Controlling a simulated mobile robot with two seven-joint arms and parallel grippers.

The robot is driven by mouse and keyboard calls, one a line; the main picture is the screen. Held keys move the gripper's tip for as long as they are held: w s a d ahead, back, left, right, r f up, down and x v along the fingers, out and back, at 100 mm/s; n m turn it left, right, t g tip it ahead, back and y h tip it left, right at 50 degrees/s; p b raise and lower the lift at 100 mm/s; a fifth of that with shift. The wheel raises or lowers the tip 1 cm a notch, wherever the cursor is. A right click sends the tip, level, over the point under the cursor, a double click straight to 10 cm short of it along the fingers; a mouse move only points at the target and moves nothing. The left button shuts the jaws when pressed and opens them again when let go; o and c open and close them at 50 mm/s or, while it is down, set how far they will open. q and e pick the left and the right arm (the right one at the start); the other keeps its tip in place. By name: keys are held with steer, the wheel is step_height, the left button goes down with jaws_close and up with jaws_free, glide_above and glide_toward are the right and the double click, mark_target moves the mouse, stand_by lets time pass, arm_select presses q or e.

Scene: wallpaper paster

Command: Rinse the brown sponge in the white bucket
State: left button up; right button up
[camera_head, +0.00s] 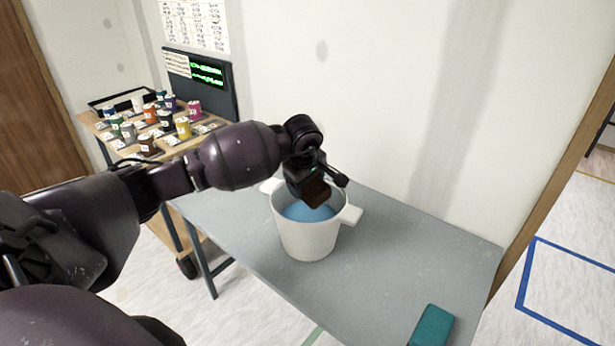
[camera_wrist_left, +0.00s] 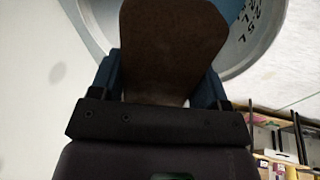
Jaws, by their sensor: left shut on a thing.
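The brown sponge (camera_head: 316,191) is held between the fingers of my left gripper (camera_head: 318,180), over the mouth of the white bucket (camera_head: 308,237). Blue water (camera_head: 305,212) shows inside the bucket below the sponge. In the left wrist view the sponge (camera_wrist_left: 172,50) fills the space between the two blue-grey fingers of the left gripper (camera_wrist_left: 163,80). The bucket's rim and inner wall (camera_wrist_left: 248,40) curve behind it, with dark markings on the wall. Whether the sponge's lower edge touches the water I cannot tell. My right gripper is not in view.
The bucket stands on a grey table (camera_head: 400,255). A teal block (camera_head: 432,325) lies near the table's front right edge. A wooden cart (camera_head: 150,150) with several labelled cans stands behind left. The wall is close behind the table.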

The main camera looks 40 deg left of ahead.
arm_select(q)
step_height(320, 180, down, 3)
steer(key=shift+b, duration=0.7)
steer(key=shift+f+b, duration=1.05)
steer(key=shift+f, duration=0.95)
steer(key=shift+f, duration=0.7)
steer(key=shift+f, duration=0.8)
steer(key=shift+a, duration=0.1)
